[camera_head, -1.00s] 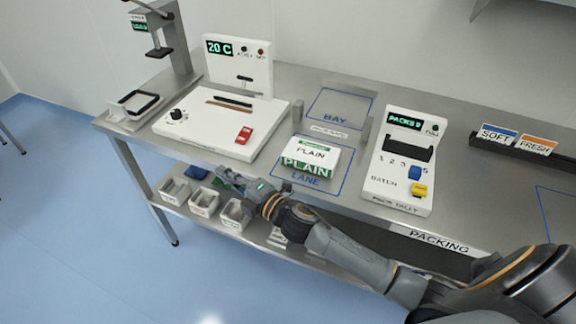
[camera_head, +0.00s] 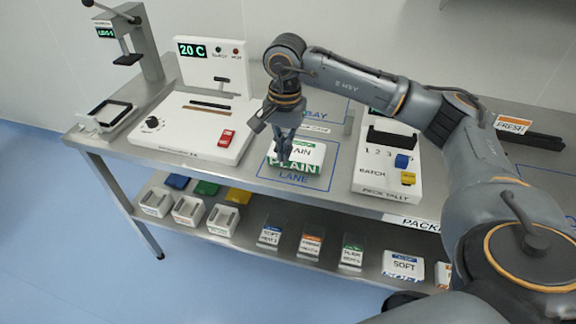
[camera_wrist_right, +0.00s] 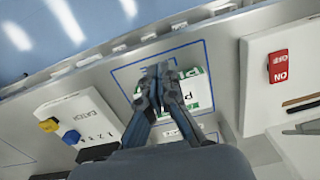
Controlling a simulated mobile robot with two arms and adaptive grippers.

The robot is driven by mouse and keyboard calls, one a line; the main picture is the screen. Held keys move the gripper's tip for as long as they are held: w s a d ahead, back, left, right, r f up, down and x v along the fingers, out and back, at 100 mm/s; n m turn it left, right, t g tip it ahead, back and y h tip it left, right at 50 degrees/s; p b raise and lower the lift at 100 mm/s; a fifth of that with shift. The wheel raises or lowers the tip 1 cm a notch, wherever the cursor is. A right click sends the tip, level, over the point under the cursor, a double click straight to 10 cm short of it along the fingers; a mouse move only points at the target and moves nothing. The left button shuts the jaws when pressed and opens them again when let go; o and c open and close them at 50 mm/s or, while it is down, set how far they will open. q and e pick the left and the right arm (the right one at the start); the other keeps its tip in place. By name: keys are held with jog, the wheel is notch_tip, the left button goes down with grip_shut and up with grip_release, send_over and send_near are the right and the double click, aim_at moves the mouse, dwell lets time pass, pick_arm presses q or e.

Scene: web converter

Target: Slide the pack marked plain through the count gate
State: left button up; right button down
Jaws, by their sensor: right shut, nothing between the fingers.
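The white and green pack marked plain (camera_head: 310,153) lies flat in the blue-outlined area lettered LANE (camera_head: 293,177). My right gripper (camera_head: 284,163) points down, fingers shut and empty, in front of the pack's left part in the head view. Whether it touches the pack I cannot tell. In the right wrist view the shut fingers (camera_wrist_right: 160,72) cover part of the pack (camera_wrist_right: 200,92). Behind the pack is a small label strip (camera_head: 314,127) with a grey post (camera_head: 349,118) at its right. My arm partly hides the BAY area (camera_head: 322,113). My left gripper is not in view.
A white machine with a red switch (camera_head: 226,138) stands left of the lane. The pack tally box (camera_head: 376,181) with blue and yellow buttons stands right. The lower shelf holds bins (camera_head: 188,211) and several packs (camera_head: 403,266).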

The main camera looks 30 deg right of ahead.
aim_at(292, 175)
jog(key=f+p, duration=0.1)
jog(key=f, duration=0.5)
jog(key=d+f+p, duration=0.1)
jog(key=f, duration=0.2)
jog(key=shift+s+p, duration=0.1)
jog(key=shift+p, duration=0.25)
jog(key=shift+w+d+f+p, duration=0.2)
jog(key=shift+w+d+p, duration=0.5)
jog(key=shift+w+d, duration=0.35)
jog(key=shift+w+d+f, duration=0.15)
jog(key=shift+w+d, duration=0.1)
jog(key=shift+d, duration=0.25)
